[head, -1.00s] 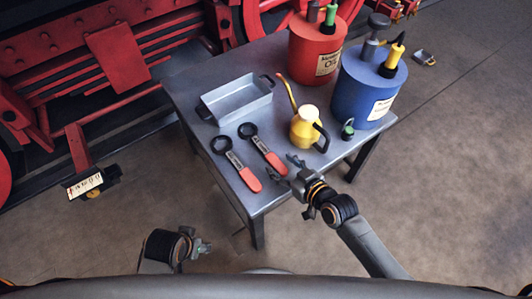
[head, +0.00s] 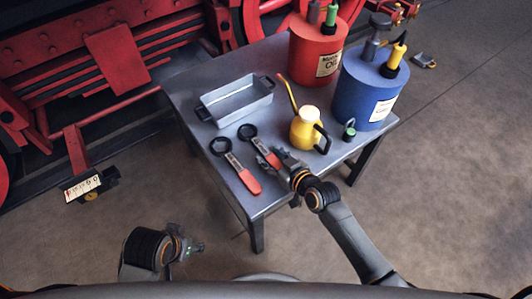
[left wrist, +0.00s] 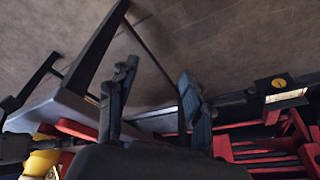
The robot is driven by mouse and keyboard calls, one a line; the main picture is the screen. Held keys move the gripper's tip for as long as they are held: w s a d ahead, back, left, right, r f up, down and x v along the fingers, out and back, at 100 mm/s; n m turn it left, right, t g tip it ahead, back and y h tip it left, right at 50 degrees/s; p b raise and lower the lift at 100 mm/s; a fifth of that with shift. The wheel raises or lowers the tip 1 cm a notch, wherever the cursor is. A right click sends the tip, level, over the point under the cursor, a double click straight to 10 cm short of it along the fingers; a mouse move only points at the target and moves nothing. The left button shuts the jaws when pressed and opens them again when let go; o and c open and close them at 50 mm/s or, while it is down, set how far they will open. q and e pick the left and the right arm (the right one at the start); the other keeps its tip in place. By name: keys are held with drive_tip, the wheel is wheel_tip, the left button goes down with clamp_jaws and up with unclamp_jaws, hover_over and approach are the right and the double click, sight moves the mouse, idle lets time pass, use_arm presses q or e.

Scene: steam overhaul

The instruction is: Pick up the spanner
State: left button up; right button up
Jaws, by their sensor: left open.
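Two spanners with dark ring heads and red handles lie side by side on the grey table (head: 195,82). The left spanner (head: 235,165) is in full view. The right spanner (head: 248,134) shows its ring head and part of its red handle; my right gripper (head: 270,157) is over the handle end and hides it. I cannot tell whether its fingers touch or close on the handle. My left gripper (head: 196,247) is low in front of the table, away from the spanners. In the left wrist view its two fingers (left wrist: 157,100) stand apart with nothing between them.
A grey tray (head: 237,104) sits behind the spanners. A yellow oil can (head: 304,130) stands close right of my right gripper. A red drum (head: 312,50) and a blue drum (head: 365,90) stand at the table's right. Red locomotive parts (head: 110,60) are behind.

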clamp_jaws()
drive_tip(key=shift+r, duration=0.1)
drive_tip(key=shift+r, duration=0.15)
